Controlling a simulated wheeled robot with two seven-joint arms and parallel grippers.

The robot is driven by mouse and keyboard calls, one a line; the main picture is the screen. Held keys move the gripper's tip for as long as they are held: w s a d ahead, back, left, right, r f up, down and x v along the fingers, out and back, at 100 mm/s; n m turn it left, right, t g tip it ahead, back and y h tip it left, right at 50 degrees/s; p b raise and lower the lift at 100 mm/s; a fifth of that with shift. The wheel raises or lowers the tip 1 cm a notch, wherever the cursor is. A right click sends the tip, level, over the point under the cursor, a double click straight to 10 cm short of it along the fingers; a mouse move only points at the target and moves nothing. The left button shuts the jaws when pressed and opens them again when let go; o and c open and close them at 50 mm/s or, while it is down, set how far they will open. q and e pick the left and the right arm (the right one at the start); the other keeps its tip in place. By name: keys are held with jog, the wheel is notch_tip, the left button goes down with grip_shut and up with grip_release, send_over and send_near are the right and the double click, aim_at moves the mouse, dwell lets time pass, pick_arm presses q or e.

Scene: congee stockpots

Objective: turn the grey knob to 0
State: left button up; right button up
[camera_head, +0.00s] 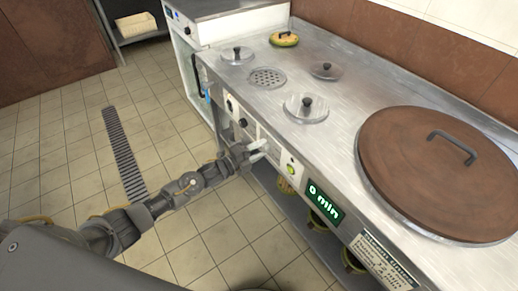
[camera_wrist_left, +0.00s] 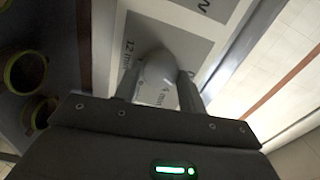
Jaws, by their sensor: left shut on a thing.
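The grey knob (camera_wrist_left: 158,72) is a rounded, smooth knob on a pale dial plate with printed minute marks, seen in the left wrist view. My left gripper (camera_wrist_left: 157,82) has one finger on each side of it and is shut on it. In the head view my left gripper (camera_head: 257,150) is at the front panel of the steel counter, and the knob is hard to make out there. The green display (camera_head: 325,200) on the panel reads "0 min". The pointer of the knob cannot be made out. My right gripper is not in view.
A dark knob (camera_head: 243,122) and a green button (camera_head: 291,169) sit on the same panel. The counter top (camera_head: 335,95) holds small lids and a large brown lid (camera_head: 430,170). Yellowish pots (camera_head: 318,220) stand on a shelf below. The tiled floor (camera_head: 200,235) is open.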

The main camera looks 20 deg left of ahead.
pick_arm(q)
jog(key=shift+n, duration=1.2)
jog(key=shift+n+p, duration=0.45)
jog(key=shift+n, duration=0.85)
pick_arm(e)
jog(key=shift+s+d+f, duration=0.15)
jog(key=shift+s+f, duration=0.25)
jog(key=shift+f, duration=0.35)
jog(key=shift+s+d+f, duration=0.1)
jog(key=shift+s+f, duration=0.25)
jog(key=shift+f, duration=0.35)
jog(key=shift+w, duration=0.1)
pick_arm(q)
jog(key=o, duration=1)
jog(key=shift+c, duration=0.2)
jog(key=v, duration=1.1)
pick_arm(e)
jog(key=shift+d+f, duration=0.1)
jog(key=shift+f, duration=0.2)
